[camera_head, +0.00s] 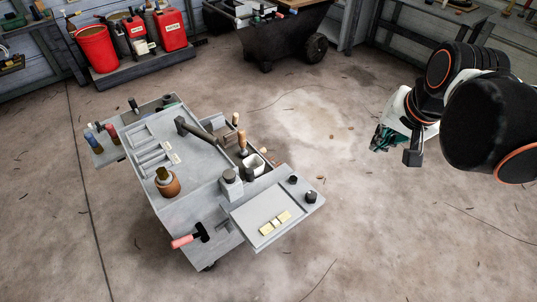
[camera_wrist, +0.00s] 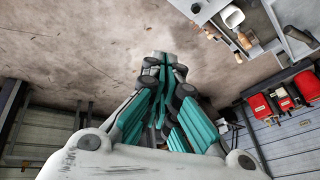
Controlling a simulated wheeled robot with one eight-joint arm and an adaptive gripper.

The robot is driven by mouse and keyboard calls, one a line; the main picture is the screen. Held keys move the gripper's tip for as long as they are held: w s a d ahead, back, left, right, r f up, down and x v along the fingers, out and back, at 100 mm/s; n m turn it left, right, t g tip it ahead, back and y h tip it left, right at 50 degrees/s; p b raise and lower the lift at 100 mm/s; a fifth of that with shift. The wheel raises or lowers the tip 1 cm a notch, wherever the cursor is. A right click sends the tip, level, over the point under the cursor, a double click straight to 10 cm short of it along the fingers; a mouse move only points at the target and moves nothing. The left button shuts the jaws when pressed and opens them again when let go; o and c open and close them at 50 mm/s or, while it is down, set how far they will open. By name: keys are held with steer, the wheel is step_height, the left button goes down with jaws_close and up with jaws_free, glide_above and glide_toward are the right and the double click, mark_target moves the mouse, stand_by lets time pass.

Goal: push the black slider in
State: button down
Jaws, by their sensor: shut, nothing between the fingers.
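The grey caddy (camera_head: 180,190) stands on the floor left of centre in the head view. No part is plainly a black slider at this size. Black pieces on the caddy include a dark block (camera_head: 202,232) by a pink handle at the front side, and two small black knobs (camera_head: 293,179) on the right shelf. My gripper (camera_head: 388,143) is up at the right, well apart from the caddy, with teal pads showing. In the wrist view my gripper (camera_wrist: 165,70) is shut and empty over bare floor. The caddy's edge (camera_wrist: 262,50) shows at upper right there.
A hammer (camera_head: 195,133), a brown pot (camera_head: 167,185) and wooden-handled tools (camera_head: 242,140) are on the caddy. Red containers (camera_head: 97,47) stand at the back left, a dark cart (camera_head: 285,38) at the back. The floor between caddy and gripper is clear.

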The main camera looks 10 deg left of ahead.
mark_target(247, 178)
steer(key=w+a+f+m+g+y+p, duration=0.1)
steer(key=w+a+f+m+g+p, duration=0.15)
steer(key=w+a+f, duration=0.5)
steer(key=w+a+f+m+g+p, duration=0.25)
steer(key=w+a+f, duration=0.25)
steer(key=w+a, duration=0.45)
steer(key=s+a+f+m+b, duration=0.1)
steer(key=s+a+f+b, duration=0.1)
steer(key=a+f, duration=0.4)
steer(key=s+a+f+m+g+b, duration=0.1)
steer(key=a+f, duration=0.5)
steer(key=f, duration=0.7)
steer(key=shift+s+f+g+b, duration=0.25)
steer(key=shift+s+b, duration=0.25)
steer(key=shift+s, duration=0.35)
steer(key=shift+a, duration=0.1)
